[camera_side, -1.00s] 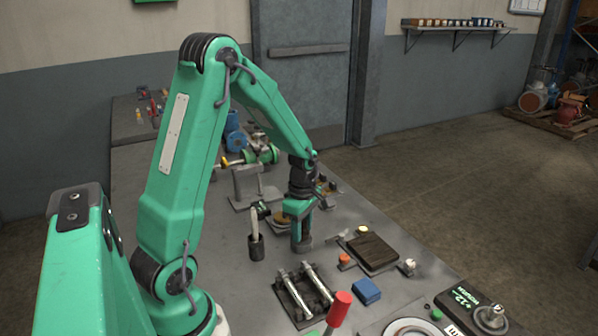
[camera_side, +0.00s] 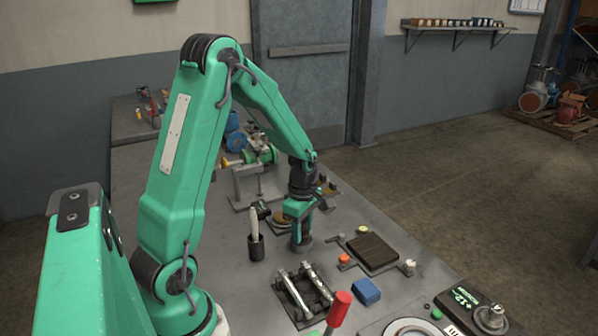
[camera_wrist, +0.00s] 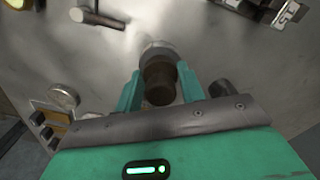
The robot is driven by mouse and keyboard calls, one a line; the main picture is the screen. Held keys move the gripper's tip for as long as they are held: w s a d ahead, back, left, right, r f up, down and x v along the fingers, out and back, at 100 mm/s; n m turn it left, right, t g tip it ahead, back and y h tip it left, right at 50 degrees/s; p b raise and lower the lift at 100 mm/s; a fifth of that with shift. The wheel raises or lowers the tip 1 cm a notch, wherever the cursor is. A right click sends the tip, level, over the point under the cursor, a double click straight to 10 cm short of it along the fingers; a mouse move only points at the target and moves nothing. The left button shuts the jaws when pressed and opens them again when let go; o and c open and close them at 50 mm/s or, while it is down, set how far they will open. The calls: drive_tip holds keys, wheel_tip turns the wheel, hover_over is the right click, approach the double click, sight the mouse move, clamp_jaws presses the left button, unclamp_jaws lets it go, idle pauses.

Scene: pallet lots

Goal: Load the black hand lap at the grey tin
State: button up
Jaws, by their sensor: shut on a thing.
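My gripper (camera_side: 299,236) points down at the middle of the bench, its fingers shut on a dark knob-like piece (camera_wrist: 159,84), which looks like the black hand lap. A paler grey round part (camera_wrist: 158,49) shows at its far end in the wrist view. In the side view a dark grey round base (camera_side: 304,246) shows just under the fingers, at or close to the bench top; I cannot tell whether it touches. Small tins stand around a dark ribbed plate (camera_side: 373,251): orange-topped (camera_side: 344,259), yellow-topped (camera_side: 363,230) and pale-topped (camera_side: 408,266). I cannot tell which is the grey tin.
A dark cup with a brush (camera_side: 256,247) stands left of my gripper. A rack with metal bars (camera_side: 303,290), a blue block (camera_side: 366,291) and a red-handled lever (camera_side: 339,308) are nearer the camera. A small rack with dark knobs (camera_wrist: 45,125) is left in the wrist view.

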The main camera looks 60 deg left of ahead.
sight(308, 235)
drive_tip(key=shift+f, duration=0.6)
idle(1.7)
drive_tip(key=shift+r, duration=0.15)
drive_tip(key=shift+r, duration=3.45)
drive_tip(key=shift+w+d+r+m, duration=0.25)
drive_tip(key=shift+w+d+m, duration=0.1)
drive_tip(key=shift+m, duration=0.25)
drive_tip(key=shift+w+d+r+m, duration=0.2)
drive_tip(key=shift+d+m, duration=0.15)
drive_tip(key=shift+m, duration=0.25)
drive_tip(key=w+d+r+m, duration=0.2)
drive_tip(key=d+r+m, duration=0.2)
drive_tip(key=d+m, duration=0.3)
drive_tip(key=w+d+r+m, duration=0.3)
drive_tip(key=d+m, duration=0.4)
drive_tip(key=m, duration=0.7)
drive_tip(key=shift+d+r+m, duration=0.2)
drive_tip(key=shift+r+m, duration=0.1)
drive_tip(key=shift+r, duration=0.55)
